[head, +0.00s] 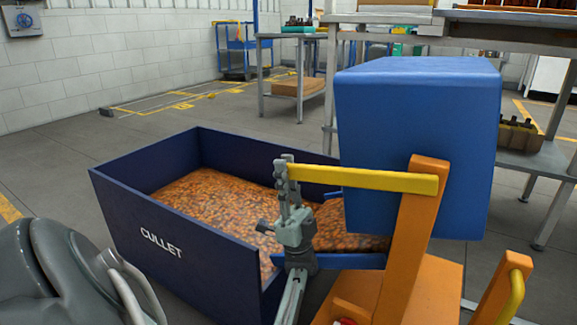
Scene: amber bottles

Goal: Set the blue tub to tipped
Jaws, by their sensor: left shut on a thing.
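The blue tub (425,130) is held up on an orange tipper frame (412,235) at the right. A smooth blue face shows on its top side. I cannot see its opening or inside, and cannot judge its exact tilt. A yellow lever bar (385,180) runs left from the orange post across the front of the tub. My left gripper (288,178) is shut on the left end of this bar. My right gripper is not in view.
A yellow handle (516,297) is at the lower right. Workbenches (305,38) and shelving stand behind. Grey floor (60,160) is open at the left.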

